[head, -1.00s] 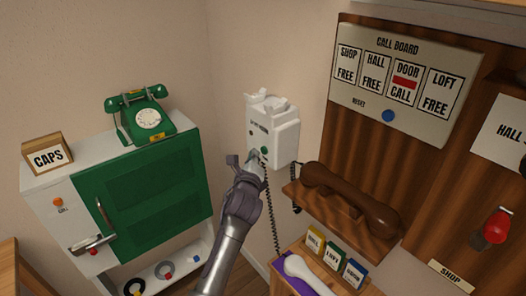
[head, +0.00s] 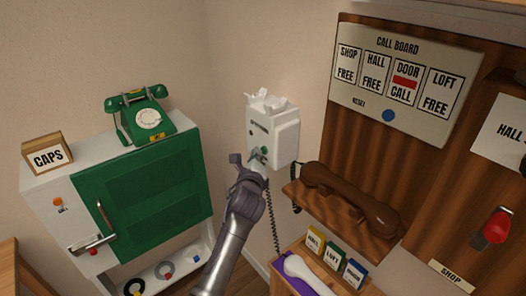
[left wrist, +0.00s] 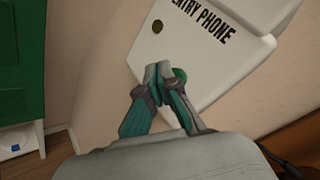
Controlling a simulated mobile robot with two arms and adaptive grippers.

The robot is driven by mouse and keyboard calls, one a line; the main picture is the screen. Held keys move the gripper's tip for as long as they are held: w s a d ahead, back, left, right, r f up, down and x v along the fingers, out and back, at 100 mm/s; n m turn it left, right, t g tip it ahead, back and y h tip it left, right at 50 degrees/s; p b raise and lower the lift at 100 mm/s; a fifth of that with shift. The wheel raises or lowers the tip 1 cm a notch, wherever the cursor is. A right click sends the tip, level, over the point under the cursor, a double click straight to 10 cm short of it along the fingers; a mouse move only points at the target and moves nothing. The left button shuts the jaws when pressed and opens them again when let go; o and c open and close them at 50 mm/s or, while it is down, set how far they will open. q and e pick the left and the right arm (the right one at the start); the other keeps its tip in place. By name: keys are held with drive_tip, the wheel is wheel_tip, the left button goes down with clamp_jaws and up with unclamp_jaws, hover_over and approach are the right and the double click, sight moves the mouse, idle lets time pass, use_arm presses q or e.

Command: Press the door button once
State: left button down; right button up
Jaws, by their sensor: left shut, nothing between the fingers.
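The white entry phone (head: 286,137) hangs on the wall near the corner. It carries a round green button (head: 265,150) on its front, likely the door button. In the left wrist view the entry phone (left wrist: 202,65) fills the top, with its lettering and a small dark round spot, and the green button (left wrist: 181,73) is partly hidden behind the fingertips. My left gripper (head: 258,158) is shut and empty, its tips just below the button and very close to it. I cannot tell whether they touch. My right gripper is not in view.
The call board (head: 408,85) shows a red mark in its DOOR panel, above CALL. A brown handset (head: 350,196) lies on the shelf right of the entry phone. A dark coiled cord (head: 275,225) hangs below. A green dial phone (head: 142,115) stands on the cabinet at left.

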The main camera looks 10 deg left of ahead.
use_arm(q)
drive_tip(key=shift+w+d, duration=0.25)
drive_tip(key=shift+w, duration=0.05)
idle(0.5)
idle(0.4)
drive_tip(key=shift+s+a+r+p, duration=0.1)
drive_tip(key=shift+s+a+p, duration=0.2)
drive_tip(key=shift+p, duration=0.05)
drive_tip(key=shift+s+a, duration=0.25)
drive_tip(key=shift+s, duration=0.1)
drive_tip(key=shift+p, duration=0.35)
drive_tip(key=s+a+p, duration=0.1)
drive_tip(key=s, duration=0.1)
drive_tip(key=s+a+p, duration=0.2)
